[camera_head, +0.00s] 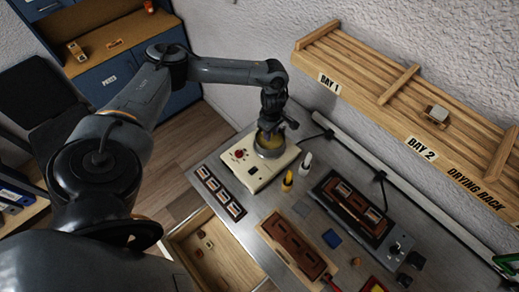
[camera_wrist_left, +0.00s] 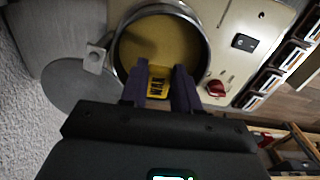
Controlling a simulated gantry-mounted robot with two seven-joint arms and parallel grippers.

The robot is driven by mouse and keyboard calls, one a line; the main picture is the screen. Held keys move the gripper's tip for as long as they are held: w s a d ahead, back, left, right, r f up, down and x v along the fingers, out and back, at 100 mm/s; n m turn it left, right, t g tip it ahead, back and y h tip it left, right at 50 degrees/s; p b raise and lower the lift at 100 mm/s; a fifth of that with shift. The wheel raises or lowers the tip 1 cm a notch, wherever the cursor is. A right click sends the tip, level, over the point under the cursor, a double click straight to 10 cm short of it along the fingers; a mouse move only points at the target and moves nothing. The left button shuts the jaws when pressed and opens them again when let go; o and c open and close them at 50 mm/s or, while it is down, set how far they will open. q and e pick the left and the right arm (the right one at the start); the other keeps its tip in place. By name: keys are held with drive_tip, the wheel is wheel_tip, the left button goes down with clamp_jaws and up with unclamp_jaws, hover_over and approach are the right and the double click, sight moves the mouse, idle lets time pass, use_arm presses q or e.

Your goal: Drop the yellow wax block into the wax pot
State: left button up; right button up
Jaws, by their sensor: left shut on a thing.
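The yellow wax block (camera_wrist_left: 157,85), with dark lettering, is held between the dark fingers of my left gripper (camera_wrist_left: 160,80) in the left wrist view. The wax pot (camera_wrist_left: 160,9) is a round metal pot with yellow wax inside, and its mouth is open. The block shows over the near side of the pot's mouth; its exact height above the wax is unclear. In the head view my left gripper (camera_head: 268,128) points down at the pot (camera_head: 270,152), which sits on a cream heater unit (camera_head: 250,168). The block is hidden there. My right gripper is not in view.
A grey round lid (camera_wrist_left: 80,95) lies beside the pot. Small bottles (camera_head: 287,182), a brown tray (camera_head: 292,246) and a black device (camera_head: 352,208) stand on the bench to the right. The wooden drying rack (camera_head: 400,90) is along the wall.

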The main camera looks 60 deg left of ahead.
use_arm(q)
drive_tip(key=o, duration=1.1)
drive_tip(key=shift+r, duration=0.6)
drive_tip(key=shift+r+p, duration=0.65)
drive_tip(key=shift+r, duration=4.2)
drive_tip(key=shift+f, duration=0.1)
